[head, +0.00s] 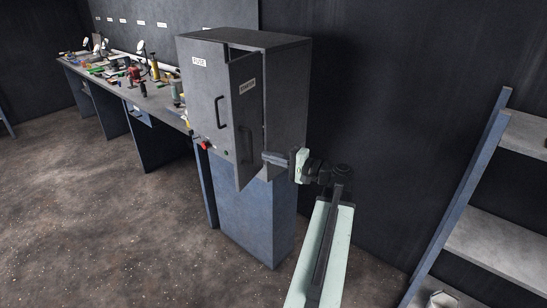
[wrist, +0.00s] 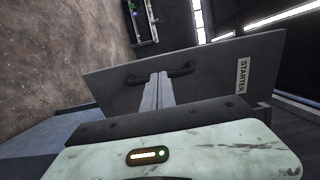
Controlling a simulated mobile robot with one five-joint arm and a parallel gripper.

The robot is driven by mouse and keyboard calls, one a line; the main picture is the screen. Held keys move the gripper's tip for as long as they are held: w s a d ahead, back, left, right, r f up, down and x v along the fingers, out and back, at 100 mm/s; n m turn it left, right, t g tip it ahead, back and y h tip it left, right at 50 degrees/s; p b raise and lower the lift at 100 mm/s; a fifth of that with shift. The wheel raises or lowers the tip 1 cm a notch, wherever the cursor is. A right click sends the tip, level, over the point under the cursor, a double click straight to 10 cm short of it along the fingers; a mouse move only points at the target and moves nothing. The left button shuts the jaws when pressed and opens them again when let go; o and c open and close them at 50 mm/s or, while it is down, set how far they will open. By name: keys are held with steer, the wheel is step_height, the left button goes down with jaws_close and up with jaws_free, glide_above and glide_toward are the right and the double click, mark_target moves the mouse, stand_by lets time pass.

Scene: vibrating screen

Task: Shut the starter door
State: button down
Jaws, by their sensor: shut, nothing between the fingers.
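The starter door (head: 248,115) is a dark grey panel on the cabinet, standing ajar and swung out from the cabinet front. It has a STARTER label near its top and a dark bar handle (head: 243,147). My gripper (head: 265,157) is shut and empty, at the labelled side of the door in its lower half. In the wrist view the shut fingers (wrist: 161,76) point at the door (wrist: 215,75) and overlap its handle (wrist: 183,72). I cannot tell whether they touch it.
The grey cabinet (head: 289,90) stands on a blue base (head: 248,215). A FUSE door (head: 205,90) with a handle is beside the starter door, seemingly closed. A cluttered workbench (head: 110,75) runs along the left. A shelf rack (head: 490,200) stands right. The left floor is clear.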

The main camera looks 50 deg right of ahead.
mark_target(237, 147)
steer(key=w, duration=0.3)
steer(key=w+a, duration=0.1)
steer(key=w, duration=0.5)
steer(key=shift+w+a, duration=0.3)
steer(key=shift+a, duration=0.05)
